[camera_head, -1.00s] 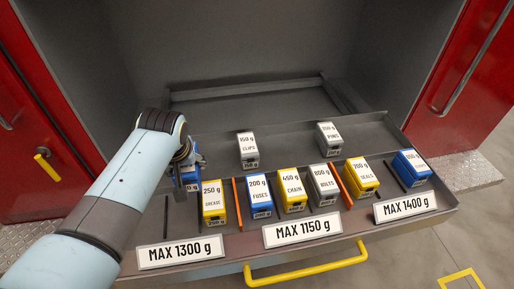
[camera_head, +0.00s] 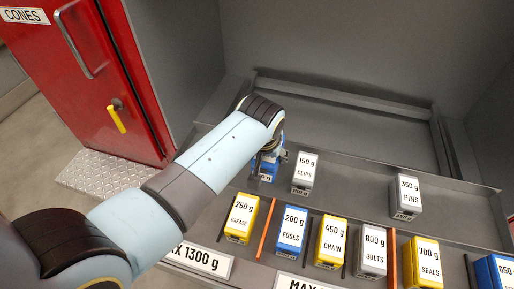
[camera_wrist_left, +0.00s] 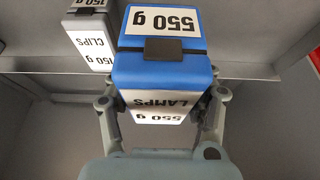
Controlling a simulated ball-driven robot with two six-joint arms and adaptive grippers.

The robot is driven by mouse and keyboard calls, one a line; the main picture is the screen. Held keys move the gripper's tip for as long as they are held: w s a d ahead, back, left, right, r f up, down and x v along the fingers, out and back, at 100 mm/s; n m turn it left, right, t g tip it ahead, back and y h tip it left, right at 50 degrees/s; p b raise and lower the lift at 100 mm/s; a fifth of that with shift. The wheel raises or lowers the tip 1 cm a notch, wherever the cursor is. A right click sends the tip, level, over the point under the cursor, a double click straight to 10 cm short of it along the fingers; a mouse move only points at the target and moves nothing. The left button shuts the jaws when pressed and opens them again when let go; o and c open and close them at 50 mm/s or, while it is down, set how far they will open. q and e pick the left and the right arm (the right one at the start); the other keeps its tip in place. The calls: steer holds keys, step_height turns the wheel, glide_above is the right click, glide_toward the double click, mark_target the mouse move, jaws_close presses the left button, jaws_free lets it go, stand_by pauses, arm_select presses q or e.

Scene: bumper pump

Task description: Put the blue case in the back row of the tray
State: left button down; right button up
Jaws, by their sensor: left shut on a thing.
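My left gripper (camera_head: 270,158) is shut on the blue case, which is labelled LAMPS 550 g in the left wrist view (camera_wrist_left: 165,72). In the head view the blue case (camera_head: 265,177) is mostly hidden by my gripper. It is at the left of the tray's (camera_head: 350,196) back row, left of the grey CLIPS case (camera_head: 304,173). The wrist view shows a gap between the two cases. I cannot tell whether the blue case touches the tray floor. My right gripper is not in view.
The grey PINS case (camera_head: 405,197) stands farther right in the back row, with free room between it and CLIPS. The front row holds GREASE (camera_head: 241,218), FUSES (camera_head: 291,231), CHAIN (camera_head: 331,242), BOLTS (camera_head: 371,251) and SEALS (camera_head: 424,262). Orange dividers (camera_head: 265,229) split it.

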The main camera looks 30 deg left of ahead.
arm_select(q)
steer(key=a+f+b, duration=0.2)
steer(key=a, duration=0.1)
steer(key=w+a+f+b, duration=0.1)
steer(key=a+f+b, duration=0.1)
steer(key=a+b, duration=0.1)
steer(key=w+a+f+b, duration=0.1)
steer(key=a+f+b, duration=0.1)
steer(key=a, duration=0.1)
steer(key=shift+w+a+f+b, duration=0.15)
steer(key=shift+w+a+b, duration=0.05)
steer(key=shift+a+b, duration=0.2)
steer(key=shift+a, duration=0.15)
steer(key=shift+f+b, duration=0.3)
steer(key=shift+b, duration=0.2)
step_height(320, 180, down, 3)
steer(key=b, duration=0.3)
steer(key=shift+f+b, duration=0.1)
steer(key=shift+b, duration=0.2)
steer(key=shift+f, duration=0.2)
steer(key=shift+r, duration=0.2)
steer(key=shift+f, duration=0.1)
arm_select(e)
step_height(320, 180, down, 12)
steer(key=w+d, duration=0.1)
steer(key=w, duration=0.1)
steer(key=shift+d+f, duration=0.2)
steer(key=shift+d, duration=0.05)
